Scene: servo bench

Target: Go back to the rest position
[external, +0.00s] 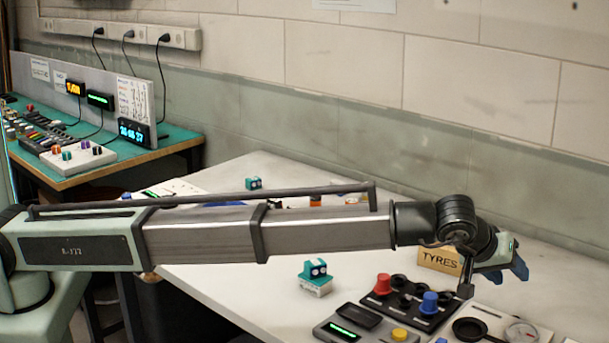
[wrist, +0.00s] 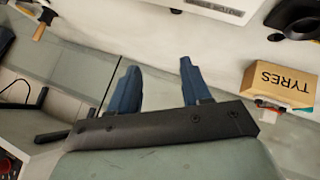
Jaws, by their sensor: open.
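My arm stretches across the white table from left to right in the external view. My gripper (external: 517,268) is at the right end of the arm, just right of the box marked TYRES (external: 439,259). In the wrist view my gripper (wrist: 163,82) has two blue fingers standing apart, with nothing between them. The TYRES box (wrist: 283,85) shows at the right of that view, clear of the fingers.
On the table (external: 230,311) are a teal servo piece (external: 314,269), a black panel with red and blue knobs (external: 409,304), and a scale with a green display (external: 345,329). A dial gauge (external: 521,332) lies at the right. A wall stands behind.

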